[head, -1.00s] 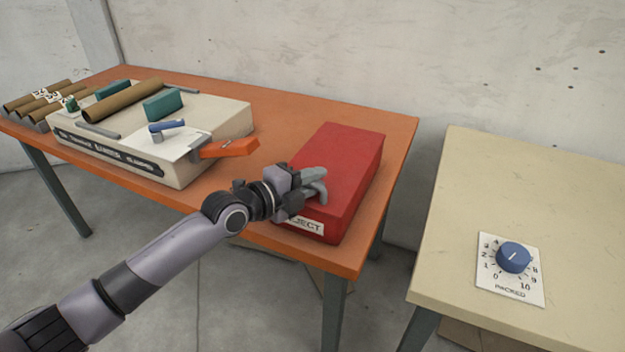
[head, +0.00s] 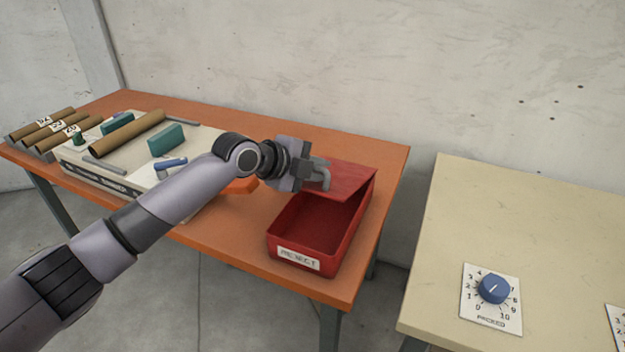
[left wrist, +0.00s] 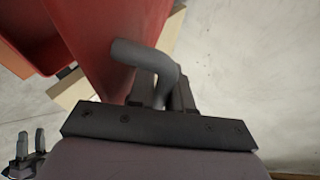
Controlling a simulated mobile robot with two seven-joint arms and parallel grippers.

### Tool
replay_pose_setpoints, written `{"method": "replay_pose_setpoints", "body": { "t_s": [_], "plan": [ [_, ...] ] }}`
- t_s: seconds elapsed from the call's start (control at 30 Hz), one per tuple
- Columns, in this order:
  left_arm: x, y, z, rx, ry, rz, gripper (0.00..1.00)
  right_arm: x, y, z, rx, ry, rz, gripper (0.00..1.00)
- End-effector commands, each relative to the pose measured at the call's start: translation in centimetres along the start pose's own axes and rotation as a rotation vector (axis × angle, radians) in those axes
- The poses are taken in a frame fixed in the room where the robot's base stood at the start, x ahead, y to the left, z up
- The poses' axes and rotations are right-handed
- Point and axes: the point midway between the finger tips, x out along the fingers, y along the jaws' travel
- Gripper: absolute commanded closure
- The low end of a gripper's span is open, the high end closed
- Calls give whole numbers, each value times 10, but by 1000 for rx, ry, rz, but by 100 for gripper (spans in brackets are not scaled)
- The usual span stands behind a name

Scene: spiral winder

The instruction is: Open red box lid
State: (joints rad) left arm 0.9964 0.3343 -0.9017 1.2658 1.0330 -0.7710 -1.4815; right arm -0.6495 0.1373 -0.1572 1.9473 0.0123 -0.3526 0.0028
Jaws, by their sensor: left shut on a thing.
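The red box (head: 318,236) stands at the right end of the orange table, with a white label on its front. Its red lid (head: 348,180) is raised and tilted, hinged at the back, and the dark inside shows below it. My right gripper is not in the head view.
The orange table (head: 240,250) also holds a pale winder machine (head: 110,185), with brown tubes (head: 50,125) at far left. A cream table (head: 530,220) with a blue dial (head: 493,288) stands at right, across a gap. My left arm passes over the machine's front.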

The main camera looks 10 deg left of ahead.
Motion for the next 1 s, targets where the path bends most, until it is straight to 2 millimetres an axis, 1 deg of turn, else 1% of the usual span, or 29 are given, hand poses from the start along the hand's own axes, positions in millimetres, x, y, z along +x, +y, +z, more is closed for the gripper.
{"method": "replay_pose_setpoints", "body": {
  "t_s": [0.03,0.2,0.4,0.7,1.0],
  "plan": [
    [-2,-11,-1,-7,-1,17,100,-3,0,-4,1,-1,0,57],
    [-2,-29,0,-33,2,75,100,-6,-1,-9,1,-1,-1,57],
    [-1,-45,1,-56,3,130,100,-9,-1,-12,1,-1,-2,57],
    [1,-60,2,-77,4,183,100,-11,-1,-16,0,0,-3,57],
    [2,-65,3,-83,4,201,100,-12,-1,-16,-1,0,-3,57]
  ]
}}
